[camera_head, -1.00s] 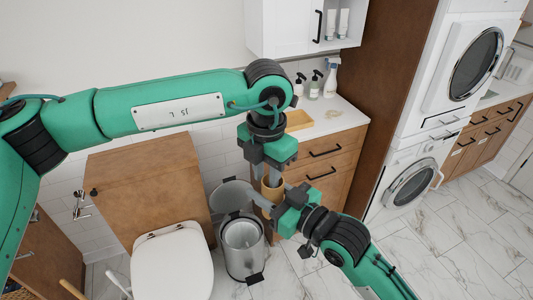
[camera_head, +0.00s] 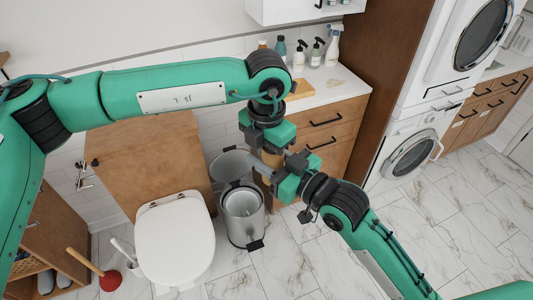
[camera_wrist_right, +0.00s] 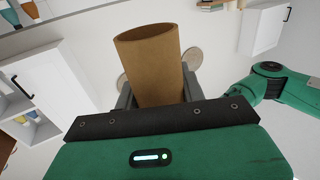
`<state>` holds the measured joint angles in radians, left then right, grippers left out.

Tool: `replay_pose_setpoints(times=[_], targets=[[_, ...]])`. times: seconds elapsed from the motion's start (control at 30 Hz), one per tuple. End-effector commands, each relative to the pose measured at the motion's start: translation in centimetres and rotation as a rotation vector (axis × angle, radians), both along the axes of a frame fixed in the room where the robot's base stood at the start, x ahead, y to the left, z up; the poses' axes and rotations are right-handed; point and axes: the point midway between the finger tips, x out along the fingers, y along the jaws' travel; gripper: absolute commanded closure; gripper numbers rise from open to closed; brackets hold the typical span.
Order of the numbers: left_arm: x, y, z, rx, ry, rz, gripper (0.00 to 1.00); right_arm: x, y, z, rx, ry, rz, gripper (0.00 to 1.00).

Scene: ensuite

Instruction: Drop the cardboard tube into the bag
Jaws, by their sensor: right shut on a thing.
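The brown cardboard tube (camera_wrist_right: 155,68) stands in my right gripper (camera_wrist_right: 158,92) in the right wrist view, a finger on each side and its open end showing. In the head view only a small part of the tube (camera_head: 270,160) shows, close to both grippers. My right gripper (camera_head: 275,178) is shut on it, just above and right of the bin. My left gripper (camera_head: 267,146) points down right above the tube; its fingertips are hidden, so its jaws cannot be judged. A metal bin (camera_head: 243,238) stands below with its lid up and a pale grey inside; I cannot make out a separate bag.
The toilet (camera_head: 174,238) stands left of the bin, with a red plunger (camera_head: 110,280) farther left. A wooden drawer cabinet (camera_head: 332,135) with bottles on its counter stands behind. Washing machines (camera_head: 410,155) are at the right.

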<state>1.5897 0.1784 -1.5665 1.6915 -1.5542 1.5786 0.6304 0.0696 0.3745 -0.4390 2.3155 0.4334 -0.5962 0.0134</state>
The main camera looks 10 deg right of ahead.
Motion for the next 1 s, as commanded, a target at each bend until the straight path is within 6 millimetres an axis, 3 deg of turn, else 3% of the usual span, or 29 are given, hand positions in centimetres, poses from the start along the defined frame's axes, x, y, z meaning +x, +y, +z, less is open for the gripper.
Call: replay_pose_setpoints(times=[0.03, 0.07, 0.1, 0.2, 0.57, 1.0], targets=[[-0.1, -0.1, 0.0, -0.001, 0.001, -0.001, 1.0, 0.0, 0.0, 0.0, 0.0, 0.0, 0.0, 0.81], [-0.1, -0.1, 0.0, -0.001, 0.001, -0.001, 1.0, 0.0, 0.0, 0.0, 0.0, 0.0, 0.0, 0.56], [-0.1, -0.1, 0.0, -0.001, 0.001, -0.001, 1.0, 0.0, 0.0, 0.0, 0.0, 0.0, 0.0, 0.48], [-0.1, -0.1, 0.0, -0.001, 0.001, -0.001, 1.0, 0.0, 0.0, 0.0, 0.0, 0.0, 0.0, 0.34], [0.0, 0.0, 0.0, -0.001, 0.001, -0.001, 1.0, -0.5, -0.4, -0.1, -0.001, 0.002, 0.0, 0.34], [0.0, 0.0, 0.0, -0.001, 0.001, -0.001, 1.0, -5.0, -4.2, -0.1, -0.001, 0.002, 0.0, 0.34]])
